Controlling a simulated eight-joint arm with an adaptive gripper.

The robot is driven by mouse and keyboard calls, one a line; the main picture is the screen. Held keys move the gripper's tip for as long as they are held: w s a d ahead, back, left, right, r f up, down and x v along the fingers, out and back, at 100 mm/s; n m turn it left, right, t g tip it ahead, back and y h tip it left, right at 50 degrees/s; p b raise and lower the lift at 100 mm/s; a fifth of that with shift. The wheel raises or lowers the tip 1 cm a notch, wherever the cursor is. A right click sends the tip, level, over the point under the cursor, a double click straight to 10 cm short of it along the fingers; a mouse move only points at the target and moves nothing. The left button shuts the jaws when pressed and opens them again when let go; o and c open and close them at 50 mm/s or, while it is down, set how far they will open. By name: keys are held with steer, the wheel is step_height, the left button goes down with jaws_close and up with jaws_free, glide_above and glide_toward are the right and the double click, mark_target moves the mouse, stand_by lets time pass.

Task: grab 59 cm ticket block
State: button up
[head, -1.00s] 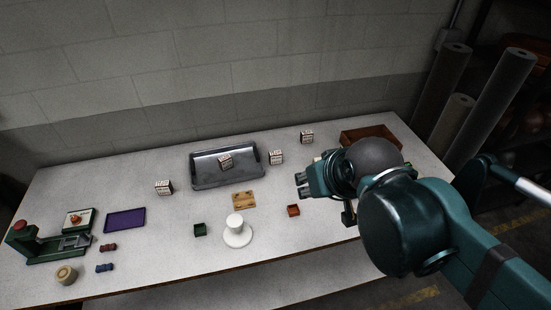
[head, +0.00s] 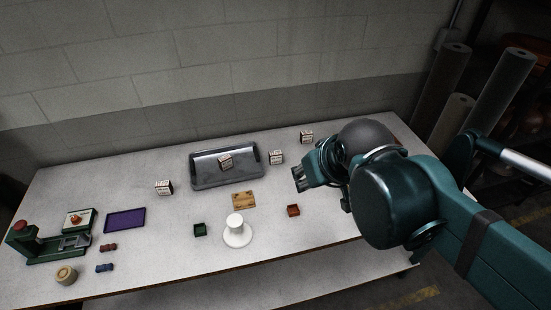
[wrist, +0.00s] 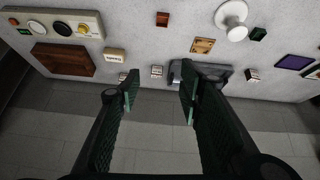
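Several small white ticket blocks with dark printing stand on the table. In the head view one is at left (head: 164,188), one is at the tray (head: 225,161), one is right of the tray (head: 276,157) and one is farther back (head: 306,137). The wrist view shows another wider block (wrist: 115,56), hidden by my arm in the head view. The printing is too small to read, so I cannot tell which is 59 cm. My gripper (wrist: 160,90) is open and empty above the table, with the block right of the tray (wrist: 157,71) showing between its fingers.
The grey metal tray (head: 205,183) lies at the back. A white stand (head: 238,233), green box (head: 200,230), red box (head: 293,210) and wooden plate (head: 243,200) are in front. A brown tray (wrist: 62,60) and button panel (wrist: 88,24) show in the wrist view.

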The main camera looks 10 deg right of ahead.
steer(key=w+r+n+g, duration=0.15)
steer(key=w+n, duration=0.35)
steer(key=w, duration=0.6)
steer(key=n+g+h+p, duration=0.1)
steer(key=n+g+h, duration=0.35)
steer(key=n, duration=0.65)
glide_above(275, 153)
steer(key=a, duration=0.3)
step_height(275, 153, down, 22)
steer(key=shift+w+f+n+g, duration=0.15)
steer(key=shift+f+n+g, duration=0.15)
steer(key=shift+f+g, duration=0.25)
steer(key=shift+x, duration=1.3)
steer(key=shift+x, duration=2.65)
